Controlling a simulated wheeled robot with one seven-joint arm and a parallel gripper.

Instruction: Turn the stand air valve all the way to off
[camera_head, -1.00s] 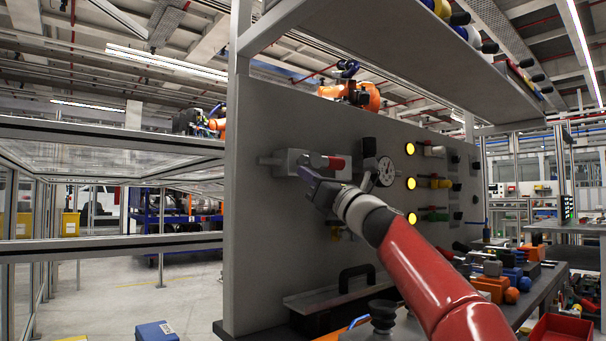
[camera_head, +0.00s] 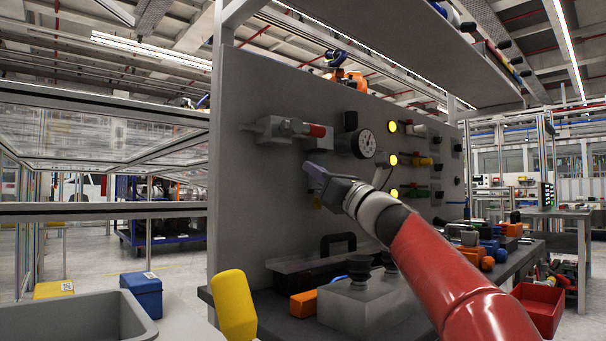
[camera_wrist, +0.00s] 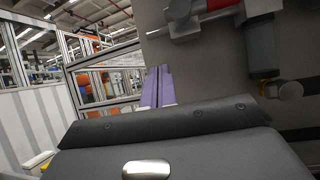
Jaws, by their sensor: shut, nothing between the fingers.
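The air valve (camera_head: 276,128) is a grey body on the upright grey panel, with a red handle (camera_head: 316,130) pointing right, about level. A red-sleeved part (camera_wrist: 221,5) also shows at the top of the wrist view. My gripper (camera_head: 308,167) is below the valve body and in front of the panel, apart from the handle. Its purple fingers (camera_wrist: 157,88) are shut together and hold nothing. Whether a fingertip touches the panel cannot be told.
A round gauge (camera_head: 364,143) and lit yellow lamps (camera_head: 392,127) are right of the valve. Below, the bench holds a black-handled case (camera_head: 310,268) and a grey block with dark knobs (camera_head: 358,305). A yellow object (camera_head: 233,305) and a grey bin (camera_head: 85,318) stand in front.

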